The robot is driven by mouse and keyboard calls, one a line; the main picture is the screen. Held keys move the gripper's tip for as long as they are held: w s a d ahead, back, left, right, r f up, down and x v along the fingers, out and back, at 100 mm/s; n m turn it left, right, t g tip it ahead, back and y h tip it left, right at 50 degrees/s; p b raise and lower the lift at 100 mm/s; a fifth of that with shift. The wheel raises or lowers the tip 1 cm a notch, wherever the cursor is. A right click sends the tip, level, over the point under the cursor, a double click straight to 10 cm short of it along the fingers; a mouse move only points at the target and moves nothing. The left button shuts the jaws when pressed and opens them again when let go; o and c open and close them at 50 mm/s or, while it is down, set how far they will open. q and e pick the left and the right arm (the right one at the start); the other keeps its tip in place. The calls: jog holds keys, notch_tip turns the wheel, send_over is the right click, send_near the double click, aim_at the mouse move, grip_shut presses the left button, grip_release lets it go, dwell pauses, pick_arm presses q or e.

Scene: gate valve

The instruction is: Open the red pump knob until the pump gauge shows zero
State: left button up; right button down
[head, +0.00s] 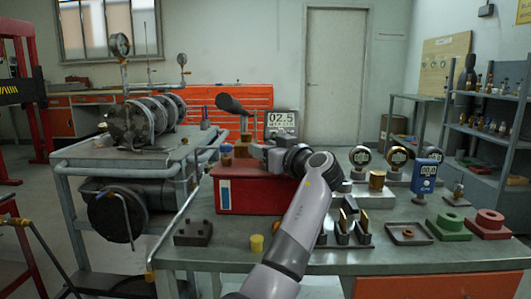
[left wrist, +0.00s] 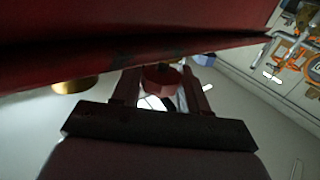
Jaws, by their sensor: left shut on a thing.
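The pump is a red box (head: 232,198) on the table in the head view. A digital gauge (head: 281,118) behind it reads about 02.5. My left gripper (head: 258,150) is at the top of the red box. In the left wrist view its two fingers (left wrist: 160,88) are on either side of a dark red round knob (left wrist: 161,77), and it is shut on it. The knob is hidden by the gripper in the head view. My right gripper is not in view.
Several gauges, including a blue one (head: 426,175), stand on the right of the table. A green ring block (head: 448,226) and a red ring block (head: 488,223) lie further right. A cart with a cylinder assembly stands left.

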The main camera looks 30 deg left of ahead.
pick_arm(q)
jog(key=shift+r, duration=0.1)
jog(key=o, duration=1)
jog(key=shift+c, duration=0.2)
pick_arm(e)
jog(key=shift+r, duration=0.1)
pick_arm(q)
jog(key=shift+r, duration=0.4)
notch_tip(320, 180, up, 19)
jog(key=p, duration=0.4)
jog(key=shift+p, duration=0.35)
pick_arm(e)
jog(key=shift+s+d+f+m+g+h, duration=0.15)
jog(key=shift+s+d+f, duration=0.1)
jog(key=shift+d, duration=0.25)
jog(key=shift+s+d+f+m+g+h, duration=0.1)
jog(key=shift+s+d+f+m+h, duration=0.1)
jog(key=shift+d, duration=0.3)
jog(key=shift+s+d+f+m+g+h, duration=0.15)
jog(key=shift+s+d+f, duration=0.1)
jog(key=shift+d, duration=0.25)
pick_arm(q)
jog(key=shift+r, duration=0.1)
